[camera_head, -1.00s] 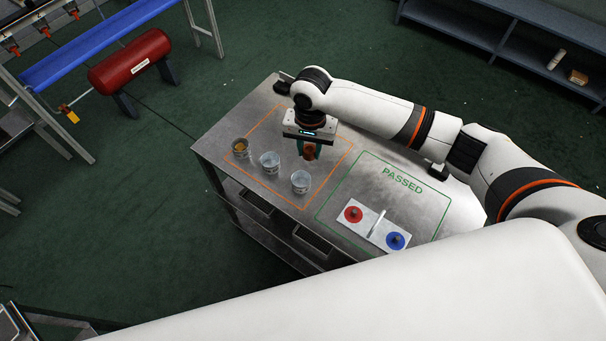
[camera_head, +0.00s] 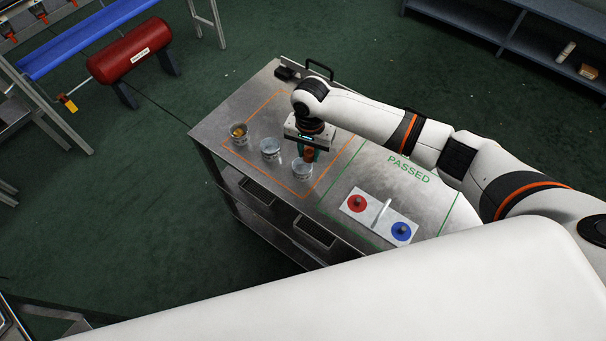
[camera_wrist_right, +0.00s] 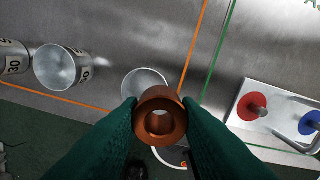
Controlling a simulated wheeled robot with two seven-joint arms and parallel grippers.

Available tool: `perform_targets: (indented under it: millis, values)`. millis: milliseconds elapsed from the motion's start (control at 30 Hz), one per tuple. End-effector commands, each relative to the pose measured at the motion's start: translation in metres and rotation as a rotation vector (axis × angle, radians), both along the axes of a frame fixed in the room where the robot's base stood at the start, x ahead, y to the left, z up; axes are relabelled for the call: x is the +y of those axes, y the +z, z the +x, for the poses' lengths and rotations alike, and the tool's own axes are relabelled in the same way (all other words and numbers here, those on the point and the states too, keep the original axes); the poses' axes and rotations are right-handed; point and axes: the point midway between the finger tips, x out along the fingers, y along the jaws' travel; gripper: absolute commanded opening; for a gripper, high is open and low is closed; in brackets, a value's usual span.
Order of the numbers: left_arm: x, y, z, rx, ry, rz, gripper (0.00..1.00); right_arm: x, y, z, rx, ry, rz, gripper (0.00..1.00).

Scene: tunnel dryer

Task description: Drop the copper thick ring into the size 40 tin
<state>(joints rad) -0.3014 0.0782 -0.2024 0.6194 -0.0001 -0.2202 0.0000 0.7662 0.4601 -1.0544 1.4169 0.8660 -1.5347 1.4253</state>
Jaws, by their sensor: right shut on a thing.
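My right gripper (camera_head: 308,152) is shut on the copper thick ring (camera_wrist_right: 160,118), whose round hole faces the camera in the right wrist view. The ring is in front of a metal tin (camera_wrist_right: 146,82) and hides part of it and most of its label. That tin is the rightmost of three in the head view (camera_head: 302,172), and the ring shows close to its far rim. The middle tin (camera_head: 270,149) looks empty. The left tin (camera_head: 238,133) holds something yellowish. A 30 reads on the leftmost tin (camera_wrist_right: 12,58) in the wrist view. My left gripper is out of view.
The tins stand inside an orange outline on a metal table (camera_head: 225,110). To the right, in a green outline marked PASSED, is a white plate (camera_head: 380,216) with a red disc (camera_head: 357,203), a blue disc (camera_head: 401,232) and a handle. The table's front edge is close to the tins.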

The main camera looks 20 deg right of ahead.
Motion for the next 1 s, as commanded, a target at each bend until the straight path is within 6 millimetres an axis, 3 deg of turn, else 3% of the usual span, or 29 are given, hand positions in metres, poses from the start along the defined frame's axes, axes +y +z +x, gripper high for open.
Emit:
perform_targets:
  millis: [267,300,433,767,1000]
  values:
    - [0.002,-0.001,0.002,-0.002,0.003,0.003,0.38,0.0,0.0,0.0,-0.001,0.0,0.0,0.13]
    - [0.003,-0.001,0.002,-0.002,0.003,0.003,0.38,0.0,0.0,0.0,-0.001,0.0,0.0,0.35]
    - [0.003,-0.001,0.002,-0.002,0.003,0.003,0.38,0.0,-0.001,0.0,-0.001,0.0,0.0,0.55]
    - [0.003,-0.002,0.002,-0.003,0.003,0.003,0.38,0.0,0.002,0.0,-0.001,0.0,0.001,0.55]
    - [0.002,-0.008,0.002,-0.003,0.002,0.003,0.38,0.0,0.038,0.001,-0.005,0.001,0.002,0.55]
